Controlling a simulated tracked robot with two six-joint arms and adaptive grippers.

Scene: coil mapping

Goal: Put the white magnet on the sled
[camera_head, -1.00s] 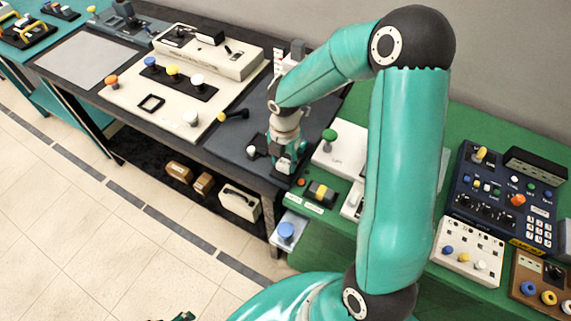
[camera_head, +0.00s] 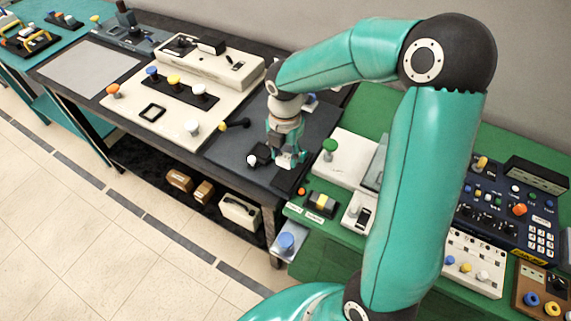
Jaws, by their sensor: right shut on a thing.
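My right gripper (camera_head: 286,153) points down over the right end of the dark table, close to its front edge. It is shut on a small pale piece, which looks like the white magnet (camera_head: 284,163); the fingers hide much of it. A flat dark block (camera_head: 288,181) lies just below and right of the fingertips, by the table edge. I cannot tell for sure whether this is the sled. A small black and white piece (camera_head: 253,160) sits just left of the gripper. My left gripper is not in view.
A cream panel (camera_head: 135,130) with coloured knobs and a black square frame (camera_head: 152,111) lies to the left. A black-handled lever (camera_head: 236,124) stands between panel and gripper. The green table (camera_head: 325,240) with switch boxes adjoins on the right.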

